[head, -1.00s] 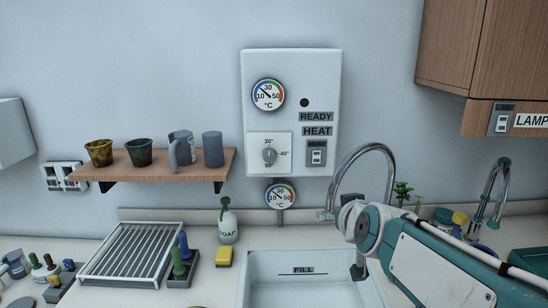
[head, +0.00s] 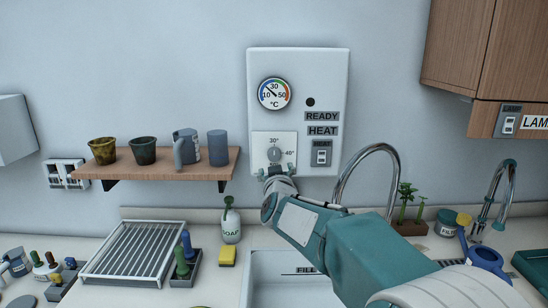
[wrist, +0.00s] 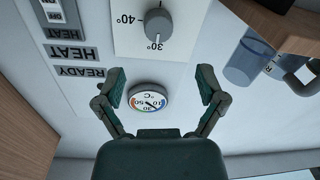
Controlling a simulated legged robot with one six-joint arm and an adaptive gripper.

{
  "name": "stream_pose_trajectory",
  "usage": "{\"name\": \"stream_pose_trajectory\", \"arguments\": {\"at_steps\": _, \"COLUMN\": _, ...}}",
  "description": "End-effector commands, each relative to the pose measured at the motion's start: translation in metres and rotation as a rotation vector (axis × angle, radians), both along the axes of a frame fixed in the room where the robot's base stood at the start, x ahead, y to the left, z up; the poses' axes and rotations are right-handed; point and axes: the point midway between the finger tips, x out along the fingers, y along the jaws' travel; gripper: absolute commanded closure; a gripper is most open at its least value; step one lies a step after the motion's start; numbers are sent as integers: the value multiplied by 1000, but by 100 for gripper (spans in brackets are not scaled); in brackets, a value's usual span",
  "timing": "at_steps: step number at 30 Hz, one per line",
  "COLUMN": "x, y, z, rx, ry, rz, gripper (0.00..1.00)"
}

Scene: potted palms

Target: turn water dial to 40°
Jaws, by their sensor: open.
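The water dial (head: 275,156) is a grey knob on a white plate on the wall heater panel (head: 330,80), with 30° marked above it and 40° at its right. Its pointer looks roughly upright, towards 30°, but is small. My gripper (head: 277,172) is open and empty, just below the dial in the head view. In the wrist view, turned upside down, the dial (wrist: 158,25) lies beyond the spread fingers (wrist: 161,84), apart from them. The panel's round temperature gauge (head: 274,94) shows between the fingers there (wrist: 149,101).
A shelf (head: 160,165) with several cups and mugs is left of the panel. The heat switch (head: 321,153) is right of the dial. The sink (head: 262,285) and tall faucet (head: 385,150) are below and right.

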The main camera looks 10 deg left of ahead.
Motion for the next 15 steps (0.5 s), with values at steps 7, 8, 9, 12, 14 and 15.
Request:
{"name": "stream_pose_trajectory", "arguments": {"at_steps": 7, "x": 37, "y": 9, "z": 0, "rx": 2, "ry": 0, "rz": -1, "gripper": 11}}
{"name": "stream_pose_trajectory", "arguments": {"at_steps": 8, "x": 42, "y": 10, "z": 0, "rx": 2, "ry": 1, "rz": -1, "gripper": 11}}
{"name": "stream_pose_trajectory", "arguments": {"at_steps": 9, "x": 47, "y": 11, "z": 0, "rx": 3, "ry": 2, "rz": -1, "gripper": 11}}
{"name": "stream_pose_trajectory", "arguments": {"at_steps": 12, "x": 60, "y": 16, "z": 0, "rx": 2, "ry": 2, "rz": 0, "gripper": 11}}
{"name": "stream_pose_trajectory", "arguments": {"at_steps": 14, "x": 67, "y": 19, "z": -1, "rx": 2, "ry": 3, "rz": 0, "gripper": 11}}
{"name": "stream_pose_trajectory", "arguments": {"at_steps": 15, "x": 71, "y": 21, "z": 0, "rx": 2, "ry": 2, "rz": 0, "gripper": 11}}
